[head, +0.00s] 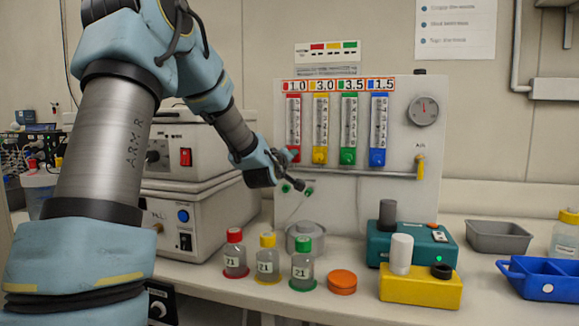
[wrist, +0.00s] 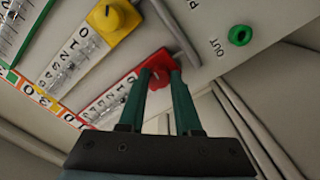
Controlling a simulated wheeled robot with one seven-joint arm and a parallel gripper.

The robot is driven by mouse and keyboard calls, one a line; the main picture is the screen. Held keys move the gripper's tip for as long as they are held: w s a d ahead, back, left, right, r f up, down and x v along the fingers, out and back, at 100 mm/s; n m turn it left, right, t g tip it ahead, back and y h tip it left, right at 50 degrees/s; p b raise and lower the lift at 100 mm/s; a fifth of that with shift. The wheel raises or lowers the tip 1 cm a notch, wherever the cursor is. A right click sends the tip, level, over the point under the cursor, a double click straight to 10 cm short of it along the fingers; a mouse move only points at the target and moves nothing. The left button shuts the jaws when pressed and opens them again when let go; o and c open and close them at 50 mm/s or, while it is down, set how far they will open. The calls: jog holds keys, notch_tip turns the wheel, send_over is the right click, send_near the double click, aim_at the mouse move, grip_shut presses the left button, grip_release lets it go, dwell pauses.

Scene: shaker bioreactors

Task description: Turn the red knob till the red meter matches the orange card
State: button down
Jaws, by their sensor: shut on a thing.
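The panel (head: 440,150) carries a red meter (head: 293,115) at the left of its row, with the red knob (wrist: 161,66) at its lower end. The orange card (head: 339,86) above the meters reads 1.0 over the red one. My gripper (wrist: 161,82) is shut on the red knob, one finger on each side of it in the wrist view. In the head view my gripper and wrist partly hide the knob. The red meter's tube also shows in the wrist view (wrist: 107,101); its float level is too small to read.
Yellow (head: 320,115), green (head: 348,115) and blue (head: 379,115) meters stand to the right of the red one. The yellow knob (wrist: 115,18) is close by. A grey pipe runs across the panel. Capped bottles (head: 268,262) and devices stand on the bench below.

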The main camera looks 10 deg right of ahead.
jog(key=n+b, duration=0.2)
jog(key=n, duration=0.2)
jog(key=shift+n, duration=0.3)
dwell(0.3)
jog(key=c, duration=0.6)
grip_release()
jog(key=shift+r, duration=0.15)
